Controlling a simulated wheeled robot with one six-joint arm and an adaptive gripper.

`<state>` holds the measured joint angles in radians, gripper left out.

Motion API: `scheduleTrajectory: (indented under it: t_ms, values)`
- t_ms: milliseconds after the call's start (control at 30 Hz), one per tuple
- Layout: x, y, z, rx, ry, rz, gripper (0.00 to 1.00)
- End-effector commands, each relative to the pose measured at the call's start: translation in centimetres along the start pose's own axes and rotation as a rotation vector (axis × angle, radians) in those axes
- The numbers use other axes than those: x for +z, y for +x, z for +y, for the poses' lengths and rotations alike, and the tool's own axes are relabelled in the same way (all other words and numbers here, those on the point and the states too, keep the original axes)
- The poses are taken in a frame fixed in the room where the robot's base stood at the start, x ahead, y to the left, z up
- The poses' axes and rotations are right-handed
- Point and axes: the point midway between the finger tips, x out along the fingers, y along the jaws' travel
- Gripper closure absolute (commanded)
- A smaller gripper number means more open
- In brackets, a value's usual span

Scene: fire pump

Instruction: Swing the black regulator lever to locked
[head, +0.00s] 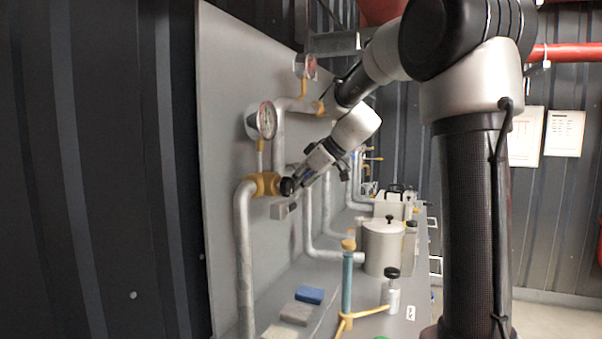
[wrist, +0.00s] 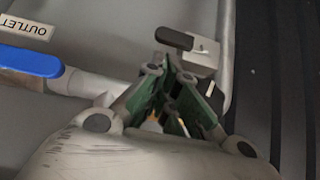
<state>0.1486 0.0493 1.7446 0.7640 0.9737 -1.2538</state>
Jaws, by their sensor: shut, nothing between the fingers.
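The black regulator lever (wrist: 174,38) shows at the top middle of the wrist view, on a small light grey block (wrist: 203,55). My gripper (wrist: 166,66) is shut and empty, with its green-sided fingers drawn together just below the lever. Whether the fingertips touch the lever or the block I cannot tell. In the head view my gripper (head: 299,184) reaches down and left to the panel, beside the grey block (head: 284,210). A dark rounded part (head: 287,186) shows there, partly crowded by the gripper; I cannot tell if it is the lever.
A blue handle (wrist: 28,61) lies left of my gripper, below an OUTLET label (wrist: 24,26). Two gauges (head: 266,120) and grey pipes (head: 244,250) stand out from the panel (head: 230,80). Below are a blue block (head: 310,295), a teal post (head: 347,280) and a grey cylinder (head: 382,248).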

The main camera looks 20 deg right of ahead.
Motion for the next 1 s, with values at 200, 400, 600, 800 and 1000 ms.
scheduleTrajectory:
  t_ms: [200, 400, 600, 800, 1000]
  values:
    - [0.81, 0.77, 0.01, 0.0, 0.0, -0.001, 1.0]
    - [0.82, 0.77, 0.01, 0.0, 0.0, 0.0, 1.0]
    - [0.86, 0.79, 0.09, -0.005, 0.005, -0.001, 1.0]
    - [0.99, 0.9, 0.28, -0.033, 0.034, 0.0, 1.0]
    - [1.06, 1.02, 0.38, -0.052, 0.053, 0.0, 1.0]
